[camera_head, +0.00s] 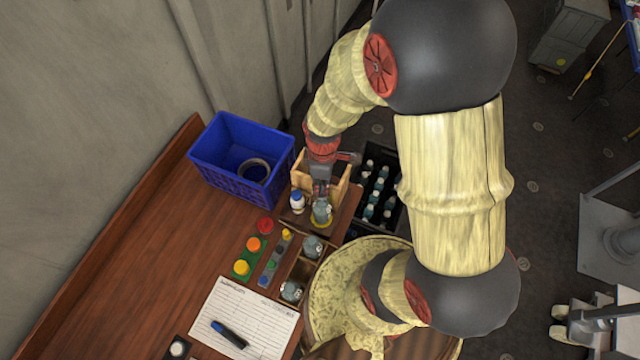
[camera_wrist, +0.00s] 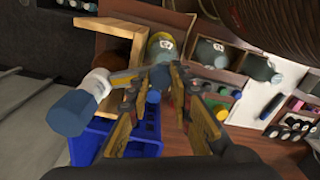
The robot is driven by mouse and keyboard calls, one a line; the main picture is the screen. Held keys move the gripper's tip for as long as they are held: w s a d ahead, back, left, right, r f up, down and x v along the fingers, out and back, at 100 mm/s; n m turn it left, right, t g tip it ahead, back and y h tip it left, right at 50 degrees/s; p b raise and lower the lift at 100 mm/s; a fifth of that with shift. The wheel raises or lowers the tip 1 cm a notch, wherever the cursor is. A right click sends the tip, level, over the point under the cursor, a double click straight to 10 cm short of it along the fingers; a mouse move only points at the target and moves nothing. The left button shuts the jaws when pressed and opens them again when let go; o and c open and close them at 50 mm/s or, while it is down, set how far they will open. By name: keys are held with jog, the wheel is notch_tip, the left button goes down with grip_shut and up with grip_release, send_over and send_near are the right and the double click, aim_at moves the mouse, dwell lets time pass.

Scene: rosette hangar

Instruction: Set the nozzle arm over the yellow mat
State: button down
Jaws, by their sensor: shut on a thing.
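My gripper (camera_head: 320,188) is low over the end of the wooden stand, and its fingers (camera_wrist: 160,88) are closed around the grey end of a short bar, seemingly the nozzle arm (camera_wrist: 128,76). The bar reaches left in the wrist view to a white bottle-like body with a blue-grey top (camera_wrist: 70,112). That body also shows in the head view (camera_head: 297,203), just left of my gripper. A grey jar (camera_head: 321,209) stands on the round yellow mat (camera_head: 322,224), just below my gripper in the picture. The jar hides most of the mat.
A blue crate (camera_head: 222,185) stands left of my gripper, beside a wooden box (camera_head: 340,190). A black crate of bottles (camera_head: 397,215) is at right. More jars (camera_head: 291,291), coloured caps (camera_head: 242,267) and a paper sheet (camera_head: 243,322) lie nearer. The desk's left part is clear.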

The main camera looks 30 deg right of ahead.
dwell(0.3)
jog(key=c, duration=1.6)
grip_release()
jog(key=shift+r, duration=0.1)
notch_tip(320, 180, up, 12)
jog(key=shift+d+f, duration=0.1)
